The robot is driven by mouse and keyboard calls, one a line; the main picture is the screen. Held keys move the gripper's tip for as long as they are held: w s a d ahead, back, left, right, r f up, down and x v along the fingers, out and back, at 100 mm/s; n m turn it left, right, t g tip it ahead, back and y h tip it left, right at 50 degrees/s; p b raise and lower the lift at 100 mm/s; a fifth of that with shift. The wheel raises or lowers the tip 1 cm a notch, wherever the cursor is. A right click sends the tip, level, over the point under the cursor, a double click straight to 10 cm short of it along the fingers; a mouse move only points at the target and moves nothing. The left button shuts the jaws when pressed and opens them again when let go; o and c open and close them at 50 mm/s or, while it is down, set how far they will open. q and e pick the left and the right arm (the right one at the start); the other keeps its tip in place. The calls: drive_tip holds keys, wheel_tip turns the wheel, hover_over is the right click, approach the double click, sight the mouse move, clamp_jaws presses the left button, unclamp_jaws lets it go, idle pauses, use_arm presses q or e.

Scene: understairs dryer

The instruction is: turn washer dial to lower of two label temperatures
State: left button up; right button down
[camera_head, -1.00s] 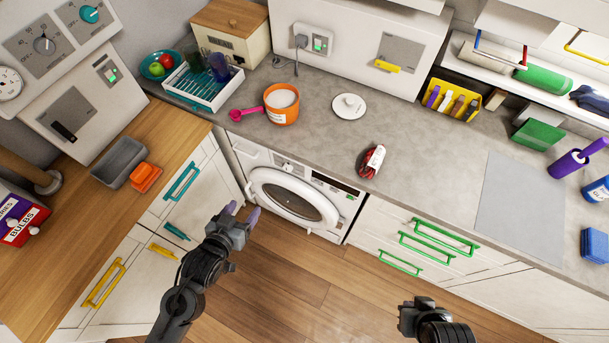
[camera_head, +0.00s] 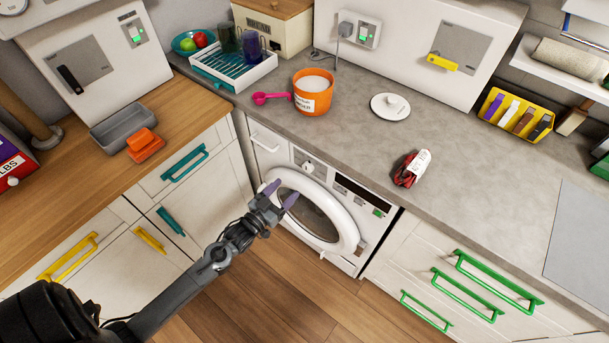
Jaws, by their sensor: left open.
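The white washer (camera_head: 354,233) stands under the grey counter, its round door (camera_head: 313,212) shut. Its dial (camera_head: 307,167) is a small round knob on the front panel, left of a dark display (camera_head: 362,195); its setting is too small to read. A red garment with a white label (camera_head: 420,164) lies on the counter above the washer; the label's print cannot be read. My left gripper (camera_head: 281,197) is open and empty, with purple-grey fingertips, in front of the washer door's left side, below the dial. My right gripper is out of view.
An orange tub (camera_head: 312,98), a pink scoop (camera_head: 272,98) and a white lid (camera_head: 390,106) sit on the counter. Teal handles (camera_head: 184,163) mark the left cabinet and green handles (camera_head: 467,294) the right drawers. The wooden floor before the washer is clear.

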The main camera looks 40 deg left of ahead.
sight(306, 168)
use_arm(q)
drive_tip(key=w, duration=0.9)
drive_tip(key=shift+w, duration=0.35)
drive_tip(key=c, duration=1)
